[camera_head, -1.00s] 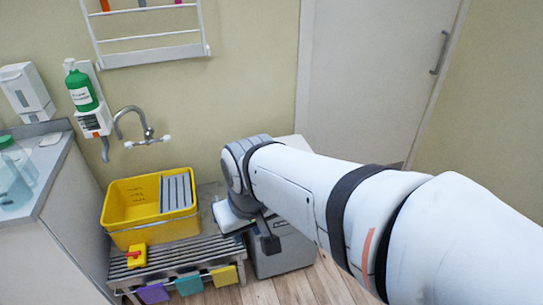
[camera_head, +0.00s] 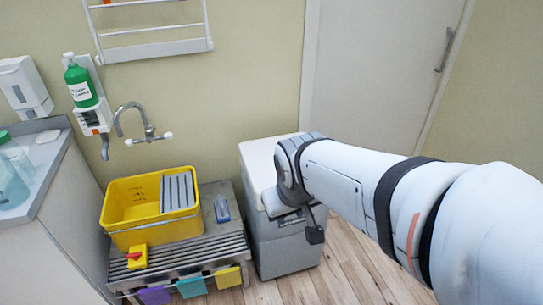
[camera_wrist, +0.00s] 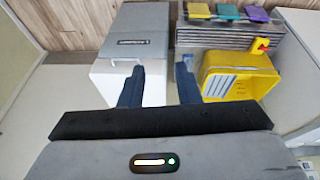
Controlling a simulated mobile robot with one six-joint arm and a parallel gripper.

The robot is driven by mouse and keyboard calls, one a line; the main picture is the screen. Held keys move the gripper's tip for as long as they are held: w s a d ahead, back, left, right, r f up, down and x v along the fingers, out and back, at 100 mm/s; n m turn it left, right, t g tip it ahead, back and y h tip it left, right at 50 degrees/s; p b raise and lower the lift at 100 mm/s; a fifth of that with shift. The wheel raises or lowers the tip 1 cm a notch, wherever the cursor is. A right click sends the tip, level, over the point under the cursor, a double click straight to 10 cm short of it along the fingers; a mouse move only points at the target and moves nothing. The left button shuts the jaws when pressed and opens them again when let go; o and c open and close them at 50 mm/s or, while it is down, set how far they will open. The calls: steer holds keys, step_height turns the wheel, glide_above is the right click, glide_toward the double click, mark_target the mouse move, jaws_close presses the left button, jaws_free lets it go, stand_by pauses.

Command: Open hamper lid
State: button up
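The hamper is a grey bin (camera_head: 283,255) with a white lid (camera_head: 257,157), standing right of the slatted bench; the lid looks closed. In the wrist view, which is turned round, the grey body (camera_wrist: 140,22) with a dark label and the white lid (camera_wrist: 154,88) show upper middle. My gripper (camera_wrist: 160,67) is open and empty, its two dark fingers apart. One finger overlaps the lid in the picture, the other lies past its side edge. I cannot tell whether they touch it. In the head view my wrist hides the lid's right part.
A slatted metal bench (camera_head: 215,248) carries a yellow tub (camera_head: 150,237), a small yellow and red item (camera_head: 137,257) and a small blue item (camera_head: 222,209). A tap (camera_head: 145,130) sits on the wall behind. Wooden floor (camera_head: 340,270) is clear right of the hamper.

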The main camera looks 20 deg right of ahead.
steer(key=w+d+f+n+t+b, duration=0.4)
steer(key=w+d+f+n+b, duration=0.2)
steer(key=w+f+b, duration=0.35)
steer(key=w+d+f+n+t+y+b, duration=0.1)
steer(key=w+d+f+n+t+b, duration=0.4)
steer(key=f+b, duration=0.65)
steer(key=w+d+f+n+t+b, duration=0.2)
steer(key=w+d+f+n+b, duration=0.6)
steer(key=f, duration=0.5)
steer(key=shift+m+t, duration=0.3)
steer(key=shift+m, duration=0.6)
steer(key=shift+a+r+b+x, duration=0.15)
steer(key=shift+b+x, duration=0.3)
steer(key=shift+x, duration=1.05)
steer(key=shift+a+b+x, duration=0.15)
steer(key=shift+b+x, duration=0.35)
steer(key=shift+x, duration=1.05)
steer(key=shift+a+r+b+x, duration=0.15)
steer(key=shift+b+x, duration=0.3)
steer(key=shift+x, duration=1.05)
steer(key=shift+c, duration=0.4)
jaws_close()
